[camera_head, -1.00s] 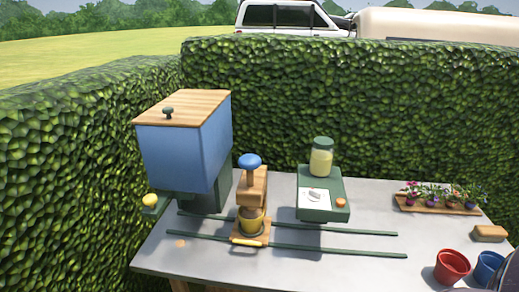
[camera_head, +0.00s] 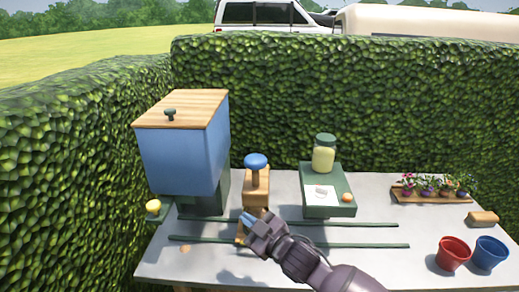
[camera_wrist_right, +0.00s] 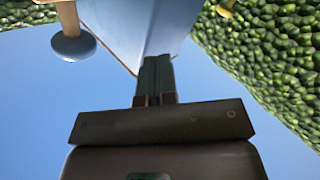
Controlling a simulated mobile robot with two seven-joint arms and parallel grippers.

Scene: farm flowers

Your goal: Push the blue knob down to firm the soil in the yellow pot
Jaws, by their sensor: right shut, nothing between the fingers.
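The blue knob (camera_head: 257,161) stands up on its stem above the wooden press block (camera_head: 256,188) in the head view. It also shows at the upper left of the right wrist view (camera_wrist_right: 74,47). The yellow pot is hidden behind my right gripper (camera_head: 246,218), which is in front of and below the knob, apart from it. The right gripper is shut and empty; its closed fingers also show in the wrist view (camera_wrist_right: 156,80). My left gripper is not in view.
A blue hopper (camera_head: 182,155) with a wooden lid stands left of the press. Two green rails (camera_head: 360,245) run along the grey table. A green stand (camera_head: 335,207) with a jar (camera_head: 324,153) is at right. Red (camera_head: 453,254) and blue (camera_head: 489,253) pots sit at the right front.

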